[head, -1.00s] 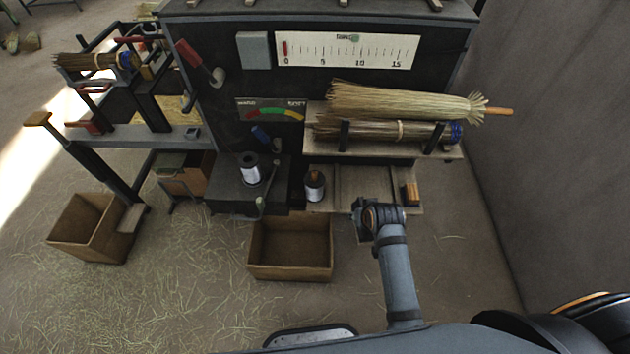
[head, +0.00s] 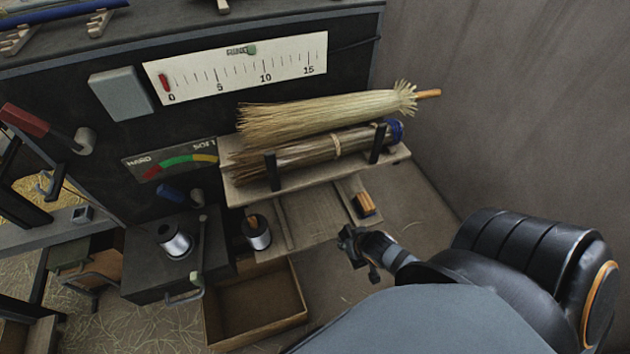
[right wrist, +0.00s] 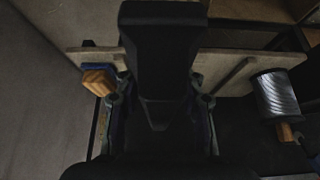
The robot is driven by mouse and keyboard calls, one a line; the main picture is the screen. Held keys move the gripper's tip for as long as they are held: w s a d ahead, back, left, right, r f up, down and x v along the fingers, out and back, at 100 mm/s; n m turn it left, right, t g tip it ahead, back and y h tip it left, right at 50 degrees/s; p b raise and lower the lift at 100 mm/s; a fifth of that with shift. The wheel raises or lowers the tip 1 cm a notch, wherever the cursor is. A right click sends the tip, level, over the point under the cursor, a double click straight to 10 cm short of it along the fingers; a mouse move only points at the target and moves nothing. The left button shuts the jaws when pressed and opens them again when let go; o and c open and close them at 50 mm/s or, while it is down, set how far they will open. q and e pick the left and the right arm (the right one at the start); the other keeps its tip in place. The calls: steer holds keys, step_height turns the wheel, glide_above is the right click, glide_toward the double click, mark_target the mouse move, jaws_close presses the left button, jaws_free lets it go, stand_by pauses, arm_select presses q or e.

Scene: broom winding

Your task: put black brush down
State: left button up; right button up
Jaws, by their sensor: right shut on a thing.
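My right gripper (head: 350,240) is in front of the lower wooden board of the machine, left of my arm. In the right wrist view the gripper (right wrist: 162,105) is shut on a dark, blocky thing, the black brush (right wrist: 165,50), which stands out between its fingers. In the head view the brush is too small and dark to make out. My left gripper is not in view.
Broom bundles (head: 320,115) lie above. An empty bin (head: 255,305) stands below.

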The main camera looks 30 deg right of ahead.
steer(key=w+d, duration=0.1)
steer(key=w, duration=0.4)
steer(key=w+d, duration=0.1)
steer(key=w, duration=0.4)
steer(key=w+d+b, duration=0.1)
steer(key=w+d, duration=0.1)
steer(key=w, duration=0.3)
steer(key=shift+w+f, duration=0.1)
steer(key=shift+w, duration=0.45)
steer(key=shift+w+d, duration=0.15)
steer(key=shift+w, duration=0.3)
step_height(320, 180, down, 3)
steer(key=shift+s+f+b, duration=0.1)
steer(key=shift+s+b, duration=0.05)
steer(key=shift+b, duration=0.2)
steer(key=shift+f, duration=0.2)
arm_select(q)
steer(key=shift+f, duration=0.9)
